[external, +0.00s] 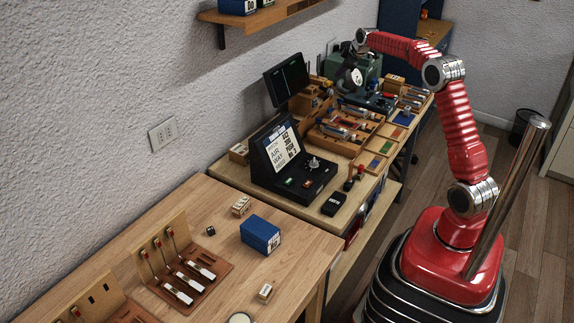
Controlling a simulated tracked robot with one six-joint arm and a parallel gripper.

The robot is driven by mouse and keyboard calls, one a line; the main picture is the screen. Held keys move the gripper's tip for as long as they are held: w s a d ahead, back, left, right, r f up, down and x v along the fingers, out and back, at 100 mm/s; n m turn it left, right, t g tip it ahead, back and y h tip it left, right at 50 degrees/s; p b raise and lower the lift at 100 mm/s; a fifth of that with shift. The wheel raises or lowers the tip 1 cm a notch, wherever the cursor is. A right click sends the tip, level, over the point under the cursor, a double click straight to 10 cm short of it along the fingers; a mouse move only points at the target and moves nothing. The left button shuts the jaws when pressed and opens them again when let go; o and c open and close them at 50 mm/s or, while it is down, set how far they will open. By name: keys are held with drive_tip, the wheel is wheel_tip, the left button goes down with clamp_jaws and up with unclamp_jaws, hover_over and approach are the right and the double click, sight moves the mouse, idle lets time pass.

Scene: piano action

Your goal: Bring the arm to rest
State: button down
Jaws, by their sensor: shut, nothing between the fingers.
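My red and silver arm (460,120) rises from my red base at the right and bends left over the far end of the bench. My gripper (350,83) hangs at the arm's far end, over the back part of the bench near a green machine (368,66). It is small and dark in this view. It is shut with nothing in it. The fingertips blend into the things behind them, so I cannot tell their exact gap to the bench items.
A black console (290,165) stands mid-bench. A blue box (261,235) and piano action parts (181,275) lie on the near table.

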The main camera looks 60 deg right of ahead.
drive_tip(key=shift+m, duration=0.3)
drive_tip(key=s+a+f+m+g+y, duration=0.1)
drive_tip(key=s+a+f+m+g, duration=0.1)
drive_tip(key=s+a+f+m, duration=0.35)
drive_tip(key=s+a+r+n+t+y, duration=0.1)
drive_tip(key=s+a+r+n+y, duration=0.1)
drive_tip(key=s+a, duration=3.2)
drive_tip(key=shift+s+r, duration=0.45)
drive_tip(key=shift+s, duration=0.35)
